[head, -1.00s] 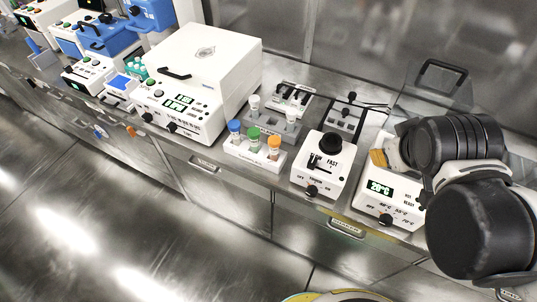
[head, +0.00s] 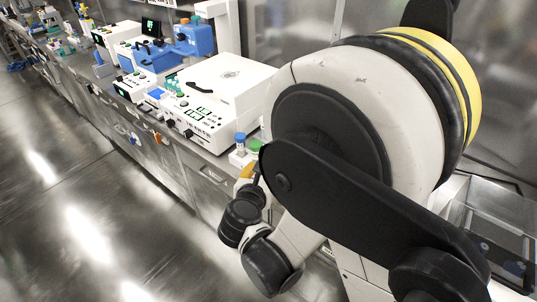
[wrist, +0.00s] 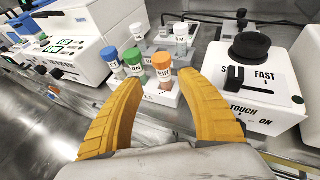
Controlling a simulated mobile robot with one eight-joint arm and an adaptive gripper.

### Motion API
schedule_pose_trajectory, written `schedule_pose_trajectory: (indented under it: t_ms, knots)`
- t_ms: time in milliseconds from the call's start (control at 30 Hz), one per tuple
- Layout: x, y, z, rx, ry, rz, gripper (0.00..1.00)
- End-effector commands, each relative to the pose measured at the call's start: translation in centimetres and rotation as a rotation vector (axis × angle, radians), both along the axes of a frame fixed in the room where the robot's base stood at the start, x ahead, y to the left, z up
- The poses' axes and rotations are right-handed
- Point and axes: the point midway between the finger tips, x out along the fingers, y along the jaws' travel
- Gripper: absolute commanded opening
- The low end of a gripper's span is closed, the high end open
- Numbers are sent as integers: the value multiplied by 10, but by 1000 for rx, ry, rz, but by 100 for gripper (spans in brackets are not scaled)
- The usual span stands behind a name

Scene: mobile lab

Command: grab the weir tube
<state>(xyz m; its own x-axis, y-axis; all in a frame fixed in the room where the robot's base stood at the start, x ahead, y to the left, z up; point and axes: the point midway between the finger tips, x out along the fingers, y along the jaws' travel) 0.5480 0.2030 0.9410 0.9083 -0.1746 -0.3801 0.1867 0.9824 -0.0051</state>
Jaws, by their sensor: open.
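A white rack (wrist: 160,97) holds three capped tubes: a blue-capped tube (wrist: 112,62), a green-capped tube (wrist: 133,63) and an orange-capped tube (wrist: 162,72). A grey rack behind holds two pale-capped tubes, one on the left (wrist: 138,35) and one on the right (wrist: 181,38). The labels are too small to tell which is the weir tube. My gripper (wrist: 158,80) is open and empty, its yellow fingers spread before the white rack, the orange-capped tube showing between the tips. In the head view, the blue-capped tube (head: 239,143) and green-capped tube (head: 256,149) show beside my arm.
A white device with a black knob (wrist: 248,75) stands close right of the rack. A large white box machine (wrist: 72,35) stands to the left; the head view shows it too (head: 215,95). Floor along the bench front is clear. My arm hides much of the bench.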

Motion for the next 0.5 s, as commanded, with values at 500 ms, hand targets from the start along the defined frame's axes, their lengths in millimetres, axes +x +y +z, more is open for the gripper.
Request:
schedule_pose_trajectory:
  t_ms: [500]
  knots:
    - [55,-15,-25,4,0,-6,45]
